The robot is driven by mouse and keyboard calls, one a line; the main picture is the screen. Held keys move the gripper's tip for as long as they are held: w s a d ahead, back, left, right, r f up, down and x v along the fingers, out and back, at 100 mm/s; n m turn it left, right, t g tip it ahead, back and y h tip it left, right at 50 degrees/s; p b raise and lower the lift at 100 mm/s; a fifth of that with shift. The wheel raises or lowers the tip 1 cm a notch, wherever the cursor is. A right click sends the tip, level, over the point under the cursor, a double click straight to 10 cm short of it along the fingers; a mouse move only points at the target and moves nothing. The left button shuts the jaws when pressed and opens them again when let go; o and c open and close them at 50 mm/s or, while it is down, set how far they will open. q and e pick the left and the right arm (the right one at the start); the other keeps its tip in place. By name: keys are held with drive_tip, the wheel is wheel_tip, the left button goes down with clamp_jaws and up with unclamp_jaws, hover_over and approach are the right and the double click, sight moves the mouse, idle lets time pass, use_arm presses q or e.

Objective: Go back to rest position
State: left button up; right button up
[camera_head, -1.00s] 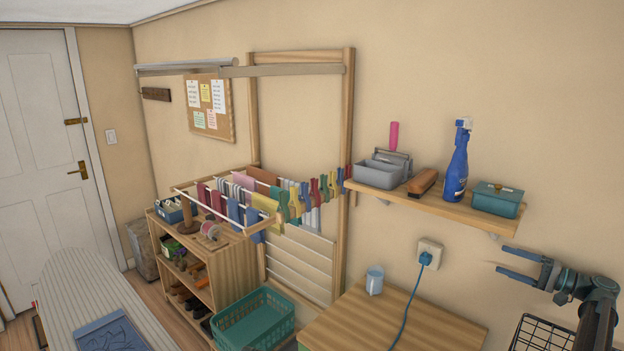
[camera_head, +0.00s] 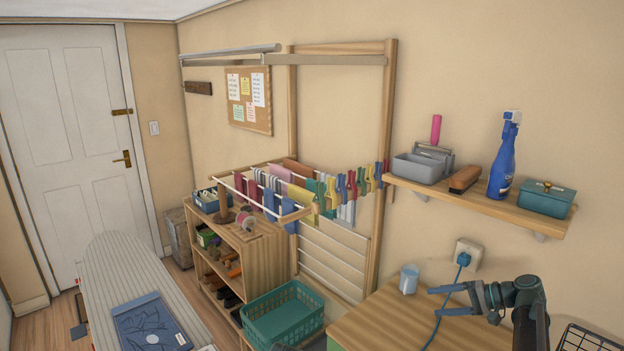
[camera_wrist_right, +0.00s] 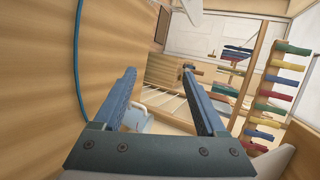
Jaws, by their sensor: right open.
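My right gripper (camera_head: 436,300) is at the lower right of the head view, in front of the wall and above the wooden cabinet top (camera_head: 385,325). Its two fingers are apart with nothing between them. In the right wrist view the open fingers (camera_wrist_right: 165,100) point ahead, with the drying rack's coloured pegs (camera_wrist_right: 275,95) off to the right. The right arm comes up from the lower right edge. My left gripper is not seen in the head view.
A shelf (camera_head: 480,205) with a grey caddy, a brush, a blue spray bottle (camera_head: 502,165) and a teal box (camera_head: 546,198) is above the gripper. A cup (camera_head: 409,279) and a blue plug with a cord (camera_head: 464,258) are close by. A green basket (camera_head: 285,318) stands left.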

drive_tip(key=s+a+f+n+g+h+b, duration=0.1)
drive_tip(key=s+a+f+g, duration=0.2)
drive_tip(key=a, duration=0.4)
drive_tip(key=s+a+f+n+g+h+b, duration=0.1)
drive_tip(key=s+a+f+n+h, duration=0.15)
drive_tip(key=a+f, duration=0.35)
drive_tip(key=s+a+f+n+g+h+b, duration=0.15)
drive_tip(key=s+a, duration=0.25)
drive_tip(key=a, duration=0.5)
use_arm(q)
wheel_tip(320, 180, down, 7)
drive_tip(key=b, duration=0.3)
use_arm(e)
drive_tip(key=s+a+f+n+h, duration=0.2)
drive_tip(key=s+a+f+h, duration=0.1)
drive_tip(key=s, duration=0.5)
drive_tip(key=s+a+f+n+h, duration=0.3)
drive_tip(key=s+a+f+h, duration=0.1)
drive_tip(key=s, duration=0.4)
drive_tip(key=shift+a+f+g+h, duration=0.35)
drive_tip(key=shift+a+f, duration=0.45)
drive_tip(key=shift+a, duration=0.25)
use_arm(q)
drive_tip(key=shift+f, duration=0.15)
use_arm(e)
drive_tip(key=shift+s+f, duration=0.1)
